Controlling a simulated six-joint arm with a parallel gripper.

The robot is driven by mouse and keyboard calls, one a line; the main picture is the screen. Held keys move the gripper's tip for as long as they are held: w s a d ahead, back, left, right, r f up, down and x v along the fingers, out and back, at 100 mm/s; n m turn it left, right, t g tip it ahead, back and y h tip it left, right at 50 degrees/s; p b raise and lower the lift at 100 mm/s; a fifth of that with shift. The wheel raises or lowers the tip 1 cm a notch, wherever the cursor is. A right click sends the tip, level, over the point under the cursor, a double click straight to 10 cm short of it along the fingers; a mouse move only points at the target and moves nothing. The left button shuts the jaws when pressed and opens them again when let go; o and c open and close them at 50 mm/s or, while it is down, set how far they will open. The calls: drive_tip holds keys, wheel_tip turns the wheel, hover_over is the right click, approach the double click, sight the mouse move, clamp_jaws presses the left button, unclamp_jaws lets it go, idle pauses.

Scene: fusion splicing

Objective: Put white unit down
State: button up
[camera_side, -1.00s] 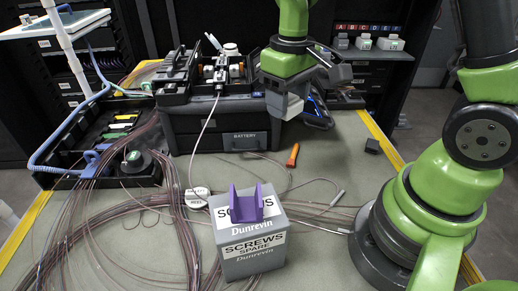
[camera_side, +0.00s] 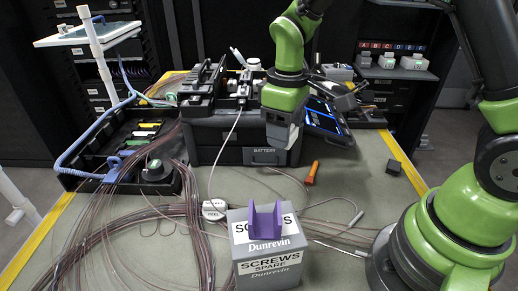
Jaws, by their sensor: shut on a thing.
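My gripper (camera_side: 283,132) hangs below my green wrist, in front of the right part of the black splicer case marked BATTERY (camera_side: 263,156). A pale grey-white block shape shows just under the wrist, and I take it to be the white unit (camera_side: 284,116) in my shut jaws. The fingertips and their contact with it are too small and dark to make out. I cannot tell whether its underside touches anything.
A grey SCREWS box (camera_side: 268,268) with a purple cradle (camera_side: 265,221) stands in front. An orange tool (camera_side: 312,172) and a small black block (camera_side: 393,167) lie on the mat. Fibre loops (camera_side: 105,225) fill the left. A lit tablet (camera_side: 327,117) is close on my gripper's right.

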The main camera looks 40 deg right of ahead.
drive_tip(key=w+a+f+n, duration=0.3)
drive_tip(key=f+n, duration=0.1)
drive_tip(key=n, duration=0.1)
hover_over(259, 197)
wheel_tip(259, 197, down, 6)
drive_tip(key=shift+f, duration=2.35)
drive_tip(key=shift+f, duration=0.1)
drive_tip(key=o, duration=0.9)
